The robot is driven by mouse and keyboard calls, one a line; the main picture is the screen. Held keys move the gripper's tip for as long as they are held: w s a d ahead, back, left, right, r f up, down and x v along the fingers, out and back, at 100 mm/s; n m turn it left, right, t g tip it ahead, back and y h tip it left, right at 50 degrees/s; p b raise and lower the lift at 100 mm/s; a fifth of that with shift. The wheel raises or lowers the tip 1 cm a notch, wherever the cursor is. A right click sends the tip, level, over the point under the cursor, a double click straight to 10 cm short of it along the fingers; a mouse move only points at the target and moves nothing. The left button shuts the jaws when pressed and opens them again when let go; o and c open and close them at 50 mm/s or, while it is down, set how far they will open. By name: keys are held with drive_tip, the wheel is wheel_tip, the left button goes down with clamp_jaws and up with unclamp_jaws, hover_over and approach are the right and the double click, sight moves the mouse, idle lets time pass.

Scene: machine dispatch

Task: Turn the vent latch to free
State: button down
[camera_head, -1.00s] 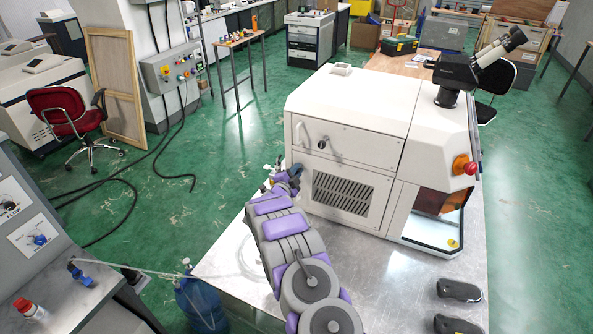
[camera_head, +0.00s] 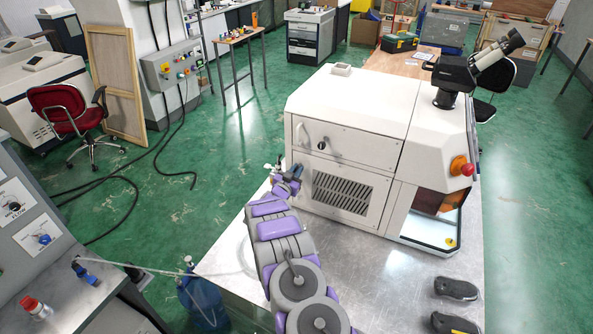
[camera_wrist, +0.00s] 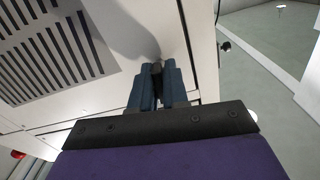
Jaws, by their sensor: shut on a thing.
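The white machine (camera_head: 350,120) stands on the metal table, with a slotted vent grille (camera_head: 342,192) low on its left face. The grille also shows at the upper left of the wrist view (camera_wrist: 55,50). My gripper (camera_head: 295,171) is at that face's left edge, beside the vent panel. In the wrist view its two blue fingers (camera_wrist: 159,70) are closed around a small dark piece, the vent latch (camera_wrist: 156,68), against the white panel. The fingers hide most of the latch, so its angle cannot be told.
A second dark knob (camera_head: 322,145) and a white handle (camera_head: 301,134) are on the upper panel. A red button (camera_head: 467,169) is on the machine's right. Two dark objects (camera_head: 457,289) lie on the table's front right. A blue bottle (camera_head: 203,300) stands left of the table.

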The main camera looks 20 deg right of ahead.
drive_tip(key=shift+a+f+n, duration=0.1)
drive_tip(key=shift+f+n, duration=0.15)
drive_tip(key=shift+n, duration=0.45)
drive_tip(key=c, duration=1.4)
unclamp_jaws()
drive_tip(key=shift+f, duration=0.1)
drive_tip(key=shift+o, duration=0.8)
drive_tip(key=shift+w, duration=0.15)
drive_tip(key=shift+r, duration=0.25)
drive_tip(key=v, duration=1.7)
drive_tip(key=shift+s+a, duration=0.25)
drive_tip(key=shift+a, duration=0.05)
